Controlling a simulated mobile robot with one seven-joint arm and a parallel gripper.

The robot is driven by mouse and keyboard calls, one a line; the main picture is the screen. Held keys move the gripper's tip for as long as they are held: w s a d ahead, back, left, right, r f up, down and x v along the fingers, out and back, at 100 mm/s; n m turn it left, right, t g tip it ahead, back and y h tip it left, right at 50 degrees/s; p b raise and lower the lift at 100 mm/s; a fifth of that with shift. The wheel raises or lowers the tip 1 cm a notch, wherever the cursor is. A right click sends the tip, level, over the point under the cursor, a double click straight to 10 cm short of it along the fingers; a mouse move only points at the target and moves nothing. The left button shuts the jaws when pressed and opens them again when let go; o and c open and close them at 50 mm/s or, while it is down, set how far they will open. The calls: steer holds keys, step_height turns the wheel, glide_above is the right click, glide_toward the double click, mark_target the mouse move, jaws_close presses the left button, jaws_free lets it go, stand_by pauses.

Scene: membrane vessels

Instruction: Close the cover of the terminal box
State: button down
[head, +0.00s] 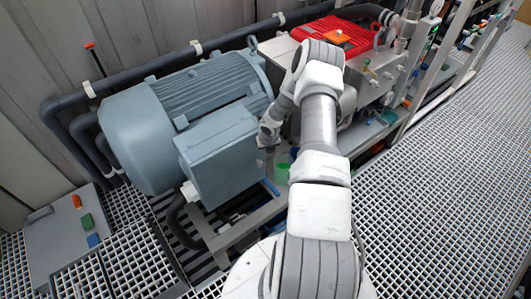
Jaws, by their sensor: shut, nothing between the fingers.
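The terminal box (218,160) is a blue-grey block on the near side of the large blue-grey motor (150,125), left of centre in the head view. I cannot tell its cover apart from the body, and I see no clear gap or raised lid. My arm reaches up from the bottom and bends down to the left. My gripper (265,138) is at the right end of the terminal box, close to it. It is small in the view and appears shut and empty. I cannot tell whether it touches the box.
A red-topped machine (325,38) stands behind my arm. Dark pipes (200,50) run along the wall behind the motor. A grey plate (68,235) with small coloured blocks lies at lower left. The grating floor (440,200) at right is clear.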

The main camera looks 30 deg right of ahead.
steer(key=shift+w+r, duration=0.1)
steer(key=shift+w, duration=0.2)
steer(key=shift+w+r, duration=0.1)
steer(key=shift+w, duration=0.1)
steer(key=shift+s, duration=0.1)
stand_by(0.3)
